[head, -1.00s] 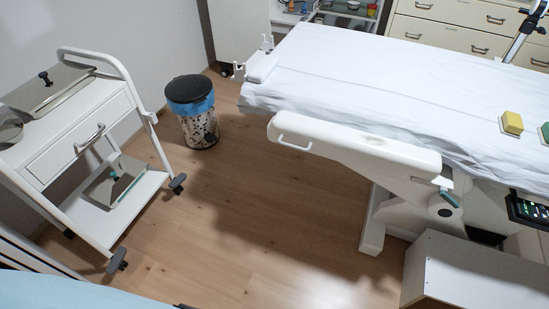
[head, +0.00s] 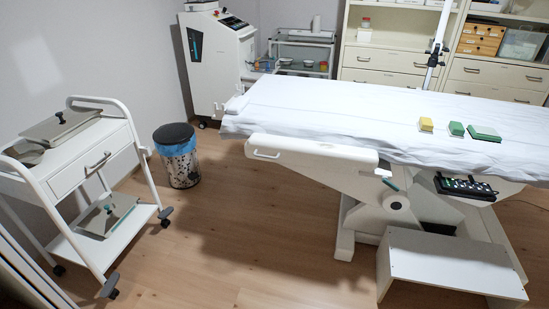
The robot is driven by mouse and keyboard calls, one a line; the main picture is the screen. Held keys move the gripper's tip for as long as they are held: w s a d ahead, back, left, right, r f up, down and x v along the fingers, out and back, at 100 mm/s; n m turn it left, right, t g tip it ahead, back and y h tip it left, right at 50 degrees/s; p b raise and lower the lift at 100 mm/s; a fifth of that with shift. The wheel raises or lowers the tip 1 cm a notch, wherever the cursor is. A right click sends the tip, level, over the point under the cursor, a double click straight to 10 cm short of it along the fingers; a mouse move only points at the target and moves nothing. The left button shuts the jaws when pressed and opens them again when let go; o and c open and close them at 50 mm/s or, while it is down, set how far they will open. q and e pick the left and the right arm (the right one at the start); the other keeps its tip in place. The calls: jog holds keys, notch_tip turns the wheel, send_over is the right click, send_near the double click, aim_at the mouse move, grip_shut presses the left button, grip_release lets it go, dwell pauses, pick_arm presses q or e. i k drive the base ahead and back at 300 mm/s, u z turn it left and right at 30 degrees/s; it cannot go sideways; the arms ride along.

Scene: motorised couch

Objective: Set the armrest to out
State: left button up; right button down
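The couch (head: 330,107) stands at the centre right, covered with a white sheet. Its near-side armrest (head: 310,150) is a long white padded bar along the couch edge, with a small white loop handle (head: 266,155) at its left end. A black control panel with lit buttons (head: 466,187) hangs on the couch's near side. Neither of my grippers is in view.
A white trolley (head: 85,170) with metal boxes stands at left, beside a pedal bin (head: 177,156). A white step (head: 450,264) stands before the couch. Yellow and green blocks (head: 456,129) lie on the sheet. The wooden floor (head: 240,235) between trolley and couch is clear.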

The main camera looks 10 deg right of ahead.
aim_at(336, 158)
jog(key=z, duration=0.8)
jog(key=i, duration=0.75)
jog(key=z, duration=0.5)
jog(key=i, duration=0.9)
jog(key=u, duration=0.45)
